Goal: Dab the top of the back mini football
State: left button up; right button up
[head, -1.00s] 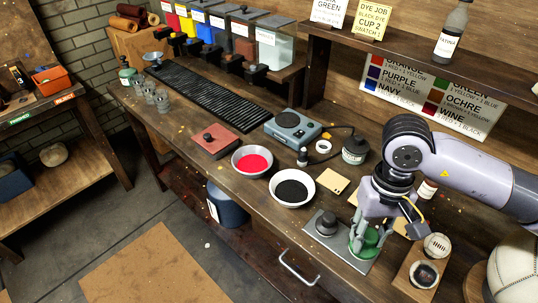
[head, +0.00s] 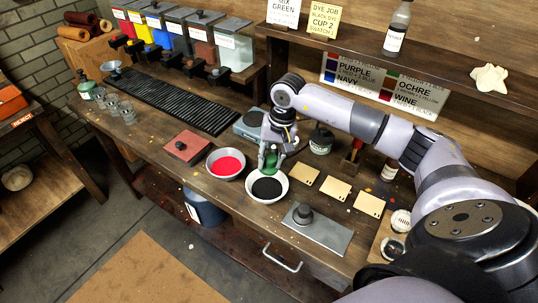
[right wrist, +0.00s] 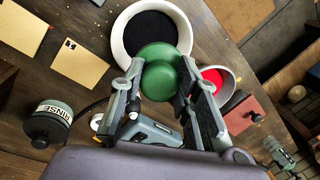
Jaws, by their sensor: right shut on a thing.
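My right gripper (head: 270,158) is shut on a green round-headed dauber (head: 270,176), at the back part of the bowl of black dye (head: 268,202). In the right wrist view, the dauber (right wrist: 158,62) sits between the fingers and covers part of the black dye bowl (right wrist: 122,36). I cannot tell whether the dauber touches the dye. The back mini football cannot be made out in either current view; my right arm covers much of the right side of the bench. My left gripper is not in view.
A bowl of red dye (head: 225,165) and a red block (head: 187,146) stand to the left. A metal plate (head: 333,238) with a dark-knobbed dauber (head: 304,213) lies in front. Several tan swatches (head: 338,188) lie to the right. A bottle (head: 397,28) stands on the shelf.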

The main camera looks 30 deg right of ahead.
aim_at(270, 170)
jog(key=shift+a+f+b, duration=0.2)
jog(key=shift+f+b, duration=0.15)
jog(key=shift+f, duration=0.5)
notch_tip(270, 170, down, 3)
jog(key=shift+f+b, duration=0.15)
jog(key=shift+b, duration=0.45)
notch_tip(270, 170, down, 3)
jog(key=b, duration=0.3)
jog(key=shift+r, duration=0.2)
jog(key=shift+f+b, duration=0.9)
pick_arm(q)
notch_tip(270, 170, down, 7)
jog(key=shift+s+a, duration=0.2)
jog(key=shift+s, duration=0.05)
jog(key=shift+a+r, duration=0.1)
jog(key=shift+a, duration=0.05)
pick_arm(e)
jog(key=shift+r, duration=0.1)
pick_arm(q)
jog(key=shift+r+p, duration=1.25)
jog(key=shift+p, duration=0.05)
pick_arm(e)
jog(key=shift+r, duration=3.25)
